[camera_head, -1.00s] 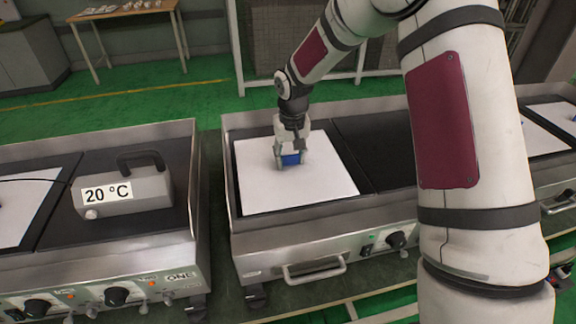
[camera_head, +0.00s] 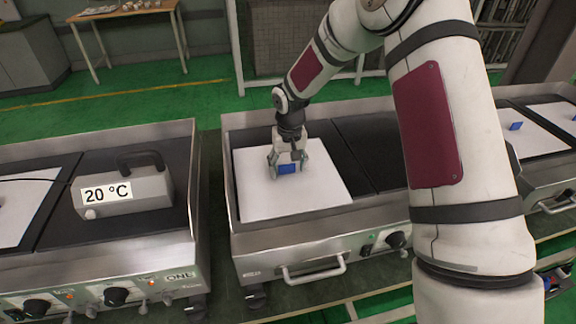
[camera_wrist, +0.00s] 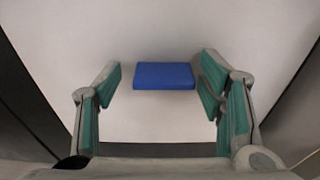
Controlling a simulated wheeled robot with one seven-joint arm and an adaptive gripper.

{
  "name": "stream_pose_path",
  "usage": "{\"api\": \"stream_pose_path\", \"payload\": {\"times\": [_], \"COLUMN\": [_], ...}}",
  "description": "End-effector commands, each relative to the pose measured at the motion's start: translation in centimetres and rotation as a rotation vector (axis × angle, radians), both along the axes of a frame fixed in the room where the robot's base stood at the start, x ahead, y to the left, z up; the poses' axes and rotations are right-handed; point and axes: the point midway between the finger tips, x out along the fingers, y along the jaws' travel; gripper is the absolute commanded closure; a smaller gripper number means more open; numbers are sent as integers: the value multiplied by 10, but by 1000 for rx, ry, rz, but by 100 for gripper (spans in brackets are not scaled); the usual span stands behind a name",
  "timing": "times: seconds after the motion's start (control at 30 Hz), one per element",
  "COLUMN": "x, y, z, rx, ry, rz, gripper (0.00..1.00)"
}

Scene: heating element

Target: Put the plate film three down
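The plate film (camera_head: 260,195) is a white sheet with a blue block (camera_head: 288,169) standing on it as a grip. It lies on the left part of the middle hot plate's dark surface. My gripper (camera_head: 288,165) is just over the blue block. In the wrist view, the blue block (camera_wrist: 164,76) sits between my two green-padded fingers (camera_wrist: 160,85), with a clear gap on its left and a smaller one on its right. The fingers are open and hold nothing. The white film (camera_wrist: 160,30) fills most of the wrist view behind it.
A grey box marked 20 °C (camera_head: 125,190) with a dark handle stands on the left hot plate. The bare dark surface (camera_head: 370,150) right of the film is free. Another white film (camera_head: 535,138) with a blue block lies at the far right. A wooden table (camera_head: 125,10) stands behind.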

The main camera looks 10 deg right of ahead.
Motion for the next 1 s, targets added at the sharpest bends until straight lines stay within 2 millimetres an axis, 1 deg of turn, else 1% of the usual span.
{"api": "stream_pose_path", "payload": {"times": [0.23,0.37,0.47,0.7,0.8,0.9,1.0], "x": [0,0,-2,-8,-10,-12,-14], "y": [0,0,0,0,0,0,0], "z": [1,11,26,76,94,108,117], "rx": [0,-1,-1,0,0,-1,-1], "ry": [0,-2,-4,-4,-3,-2,-1], "rz": [0,0,-1,-2,-1,-1,0], "gripper": [37,37,37,37,37,37,37]}}
